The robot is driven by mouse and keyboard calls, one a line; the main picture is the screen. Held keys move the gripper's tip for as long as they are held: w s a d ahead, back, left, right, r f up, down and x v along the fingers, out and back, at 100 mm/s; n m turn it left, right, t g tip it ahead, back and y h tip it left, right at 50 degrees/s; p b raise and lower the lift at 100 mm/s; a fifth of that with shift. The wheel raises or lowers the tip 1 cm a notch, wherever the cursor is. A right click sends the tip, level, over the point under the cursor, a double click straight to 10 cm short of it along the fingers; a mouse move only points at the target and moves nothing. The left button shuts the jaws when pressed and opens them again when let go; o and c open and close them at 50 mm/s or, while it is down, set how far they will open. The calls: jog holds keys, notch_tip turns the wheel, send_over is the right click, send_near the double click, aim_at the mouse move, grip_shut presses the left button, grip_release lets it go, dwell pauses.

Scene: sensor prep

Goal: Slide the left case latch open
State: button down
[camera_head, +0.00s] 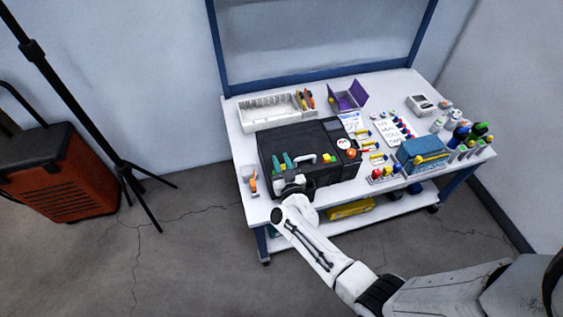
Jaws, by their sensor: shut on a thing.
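The black case (320,140) lies on the white workbench with a pale handle (304,159) at its front. A yellow latch (328,158) shows right of the handle. My gripper (282,163) is at the case's front left, left of the handle, with its two teal-tipped fingers close together. It is shut on the left case latch, which is mostly hidden by the fingers, so I cannot tell how far it is slid. My white wrist and arm reach in from the lower right and cover part of the case's front.
The bench (253,207) also holds a white divided tray (268,113), a purple open box (348,97), a blue box (423,152) and several small bottles and vials. A small orange-and-white item (252,181) lies left of the case.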

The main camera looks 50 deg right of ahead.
jog(key=shift+w+a+p, duration=0.45)
jog(key=shift+w+a, duration=0.3)
jog(key=shift+a, duration=0.35)
jog(key=c, duration=1.2)
grip_release()
jog(key=shift+c, duration=0.2)
jog(key=shift+a, duration=0.1)
jog(key=p+v, duration=0.1)
jog(key=v, duration=0.9)
jog(key=shift+s+a, duration=0.2)
jog(key=shift+s, duration=0.15)
